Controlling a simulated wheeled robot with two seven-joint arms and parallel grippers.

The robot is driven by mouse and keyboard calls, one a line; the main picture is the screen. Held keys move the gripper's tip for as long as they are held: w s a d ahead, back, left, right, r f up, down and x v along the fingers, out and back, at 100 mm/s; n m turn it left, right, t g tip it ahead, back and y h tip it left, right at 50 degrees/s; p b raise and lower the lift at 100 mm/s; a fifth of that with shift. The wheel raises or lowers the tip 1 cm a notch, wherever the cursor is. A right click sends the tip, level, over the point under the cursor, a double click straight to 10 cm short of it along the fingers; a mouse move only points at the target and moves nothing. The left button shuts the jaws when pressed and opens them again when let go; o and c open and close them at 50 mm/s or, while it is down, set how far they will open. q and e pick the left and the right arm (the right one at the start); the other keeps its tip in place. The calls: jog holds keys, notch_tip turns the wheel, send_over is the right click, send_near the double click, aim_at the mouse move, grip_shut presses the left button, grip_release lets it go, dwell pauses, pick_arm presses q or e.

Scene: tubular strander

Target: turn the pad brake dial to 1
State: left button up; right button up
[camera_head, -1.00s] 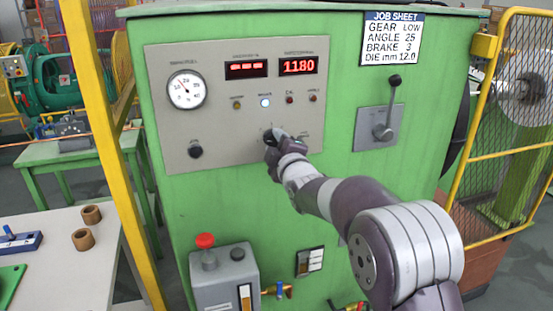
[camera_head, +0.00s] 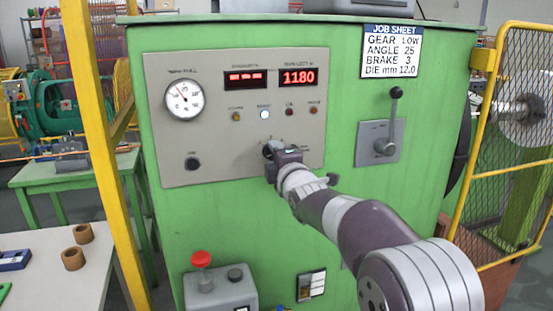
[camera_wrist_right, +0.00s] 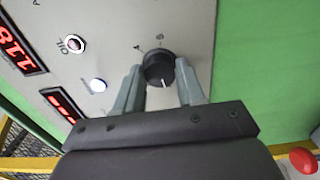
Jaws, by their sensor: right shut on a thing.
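A black round knob (camera_wrist_right: 159,69) with a white pointer line sits on the grey control panel (camera_head: 228,158). Small marks are printed around it, and I cannot read its name or number. My right gripper (camera_wrist_right: 158,72) is shut on this knob, one finger on each side. In the wrist view the pointer line points down, toward the gripper's palm. In the head view my right gripper (camera_head: 270,151) largely hides the knob at the panel's lower middle. My left gripper is not in view.
The panel also has a gauge (camera_head: 183,100), a second black knob (camera_head: 192,163), lamps and red displays (camera_head: 299,77). A lever (camera_head: 388,140) stands to the right. The job sheet (camera_head: 391,51) reads BRAKE 3. A red button (camera_head: 201,259) is below, and a yellow post (camera_head: 99,130) is left.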

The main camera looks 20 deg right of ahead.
jog(key=o, duration=0.9)
jog(key=shift+o, duration=0.7)
jog(key=shift+w, duration=0.1)
jog(key=s+b, duration=0.2)
jog(key=s, duration=1)
jog(key=shift+s+d+b, duration=0.25)
jog(key=shift+s+b, duration=0.1)
